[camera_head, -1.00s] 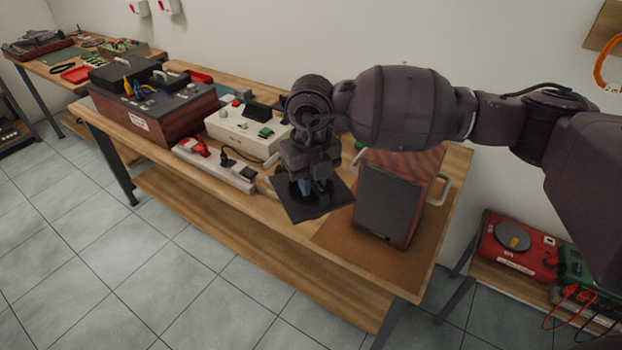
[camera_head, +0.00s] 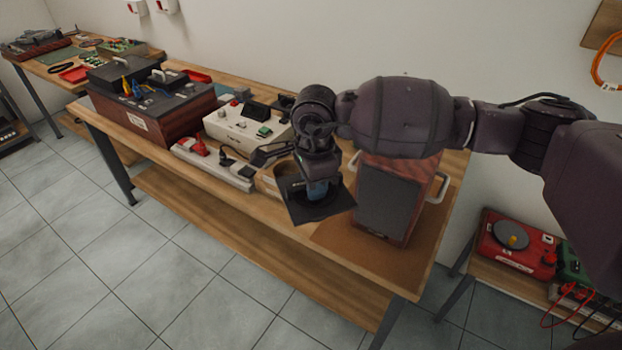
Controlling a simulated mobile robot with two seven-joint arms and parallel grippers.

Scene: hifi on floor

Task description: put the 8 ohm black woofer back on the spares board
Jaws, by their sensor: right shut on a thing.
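My right gripper (camera_head: 318,188) is over the front middle of the long workbench. It is shut on a black square-framed speaker part, which I take to be the black woofer (camera_head: 318,209). The part is held nearly flat and seems to be just above the bench, near its front edge. My wrist hides much of its upper face, and no ohm marking can be read. I cannot pick out the spares board for certain. My left gripper is not in view.
A speaker cabinet with a dark front (camera_head: 388,204) stands on a brown mat (camera_head: 335,238) right of the gripper. A white power strip (camera_head: 215,166), a white instrument (camera_head: 248,125) and a dark red case (camera_head: 185,125) stand to the left. A red device (camera_head: 515,245) sits on a low shelf at right.

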